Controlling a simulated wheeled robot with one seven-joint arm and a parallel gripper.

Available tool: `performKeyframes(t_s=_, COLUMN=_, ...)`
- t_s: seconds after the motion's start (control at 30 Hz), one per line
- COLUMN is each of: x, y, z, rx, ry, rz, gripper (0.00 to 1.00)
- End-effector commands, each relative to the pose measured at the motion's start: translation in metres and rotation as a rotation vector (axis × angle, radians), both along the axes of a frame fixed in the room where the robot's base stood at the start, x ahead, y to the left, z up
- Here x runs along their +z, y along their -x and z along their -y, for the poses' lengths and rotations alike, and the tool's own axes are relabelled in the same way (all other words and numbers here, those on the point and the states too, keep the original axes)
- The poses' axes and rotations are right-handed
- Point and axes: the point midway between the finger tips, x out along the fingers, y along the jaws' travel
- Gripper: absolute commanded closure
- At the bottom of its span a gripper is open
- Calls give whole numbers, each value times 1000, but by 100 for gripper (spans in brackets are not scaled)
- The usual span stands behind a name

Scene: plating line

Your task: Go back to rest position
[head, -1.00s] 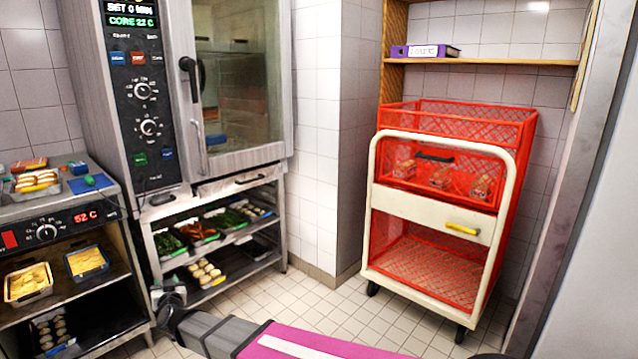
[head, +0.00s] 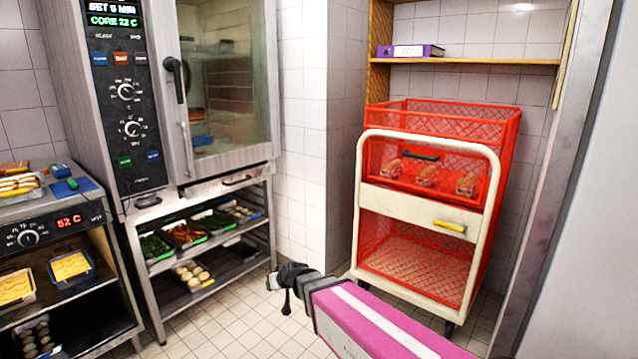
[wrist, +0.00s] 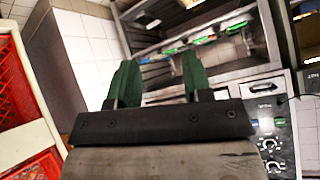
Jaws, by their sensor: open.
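My gripper (head: 284,283) is at the end of my pink and grey arm, low over the tiled floor in the head view, between the oven stand and the red cart. In the wrist view its two green fingers (wrist: 157,80) stand apart with nothing between them. The gripper is open and empty. In the head view it is small and dark, so its fingers do not show clearly.
The oven (head: 128,100) stands on a rack (head: 153,284) of food trays at left. A warming counter (head: 40,232) is at far left. The red cart (head: 482,235) stands at right. Floor tiles (head: 245,320) between are clear.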

Motion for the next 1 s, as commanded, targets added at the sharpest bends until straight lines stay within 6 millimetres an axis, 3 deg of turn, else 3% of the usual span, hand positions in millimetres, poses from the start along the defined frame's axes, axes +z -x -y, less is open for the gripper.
performKeyframes(t_s=0.03, x=-3, y=2, z=27, rx=-21, ry=25, rz=-42, gripper=55)
performKeyframes(t_s=0.27, x=-20, y=20, z=133, rx=-118, ry=143, rz=-249, gripper=55)
performKeyframes(t_s=0.6, x=-30, y=77, z=281, rx=-318, ry=303, rz=-570, gripper=55)
performKeyframes(t_s=0.8, x=-29, y=105, z=329, rx=-404, ry=357, rz=-694, gripper=55)
performKeyframes(t_s=1.0, x=-28, y=113, z=341, rx=-429, ry=372, rz=-728, gripper=55)
